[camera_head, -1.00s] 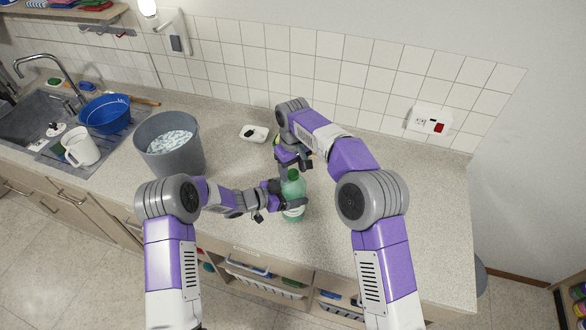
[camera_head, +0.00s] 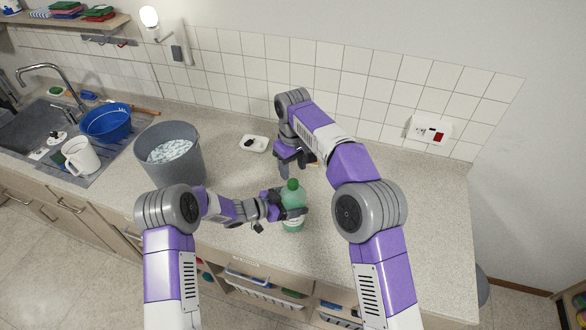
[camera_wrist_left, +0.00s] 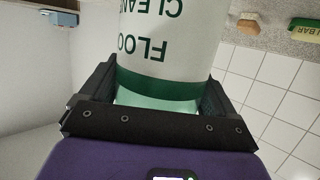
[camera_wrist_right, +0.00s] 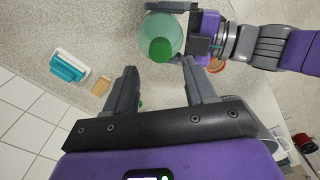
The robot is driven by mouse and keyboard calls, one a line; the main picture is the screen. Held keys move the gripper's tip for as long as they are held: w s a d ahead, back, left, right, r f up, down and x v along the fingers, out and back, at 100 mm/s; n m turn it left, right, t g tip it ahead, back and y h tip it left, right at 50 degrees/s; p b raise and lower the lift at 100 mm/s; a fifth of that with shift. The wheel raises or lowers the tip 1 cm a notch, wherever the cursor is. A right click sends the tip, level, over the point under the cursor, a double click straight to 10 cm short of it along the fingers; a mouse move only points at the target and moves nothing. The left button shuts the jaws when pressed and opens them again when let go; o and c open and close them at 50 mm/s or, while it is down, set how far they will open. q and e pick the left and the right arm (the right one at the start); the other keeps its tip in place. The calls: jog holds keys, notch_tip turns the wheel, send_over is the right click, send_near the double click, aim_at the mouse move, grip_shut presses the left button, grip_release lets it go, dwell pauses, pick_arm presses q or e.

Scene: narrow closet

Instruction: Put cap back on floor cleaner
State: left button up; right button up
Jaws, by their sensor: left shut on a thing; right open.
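The floor cleaner bottle (camera_head: 293,200) is pale green and stands upright on the counter. Its green cap (camera_head: 292,184) sits on the bottle's top; whether it is screwed tight cannot be told. My left gripper (camera_head: 288,212) is shut around the bottle's body from the left. The left wrist view shows the bottle's white label (camera_wrist_left: 165,35) between the fingers. My right gripper (camera_head: 294,168) is open and empty, behind the bottle and apart from it. In the right wrist view the cap (camera_wrist_right: 160,50) shows from above, beyond the open fingertips.
A grey bucket (camera_head: 185,180) stands to the left. A white mug (camera_head: 82,156) and a blue basin (camera_head: 106,122) are by the sink. The counter's right side (camera_head: 440,190) is clear.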

aim_at(293, 182)
jog(key=shift+r+n, duration=1.1)
jog(key=shift+r, duration=0.15)
jog(key=shift+f, duration=4.05)
grip_shut()
jog(key=shift+o, duration=0.7)
grip_release()
